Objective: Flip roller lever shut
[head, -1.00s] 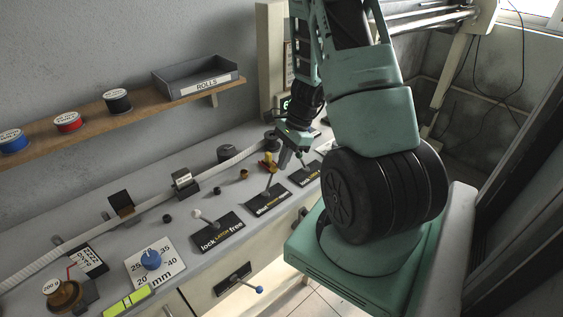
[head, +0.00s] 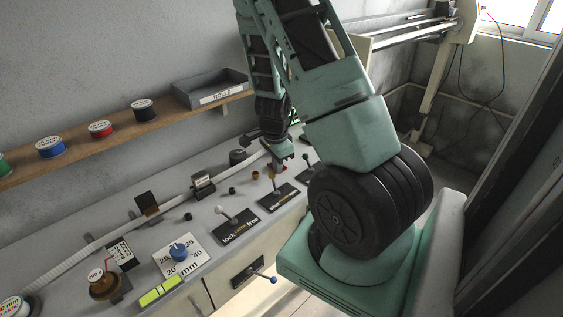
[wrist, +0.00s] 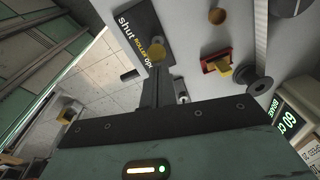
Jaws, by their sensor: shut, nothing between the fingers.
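The roller lever's black plate, lettered shut, ROLLER and open, lies on the grey bench top (head: 279,198). It also shows at the top of the wrist view (wrist: 134,28). The lever's yellow knob (wrist: 156,54) appears over the open end of the plate in the wrist view. My gripper (wrist: 160,75) is shut and empty, its dark fingertips just below the knob in that view; I cannot tell whether they touch it. In the head view my gripper (head: 283,162) hangs over the bench close behind the plate, and the lever is small there.
The latch lever plate (head: 236,226) with a white knob is to the left. A red-based yellow part (wrist: 217,65) stands near the roller plate. A blue dial (head: 179,252) and a blue-knobbed front lever (head: 273,280) are farther off. A shelf (head: 100,146) runs above.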

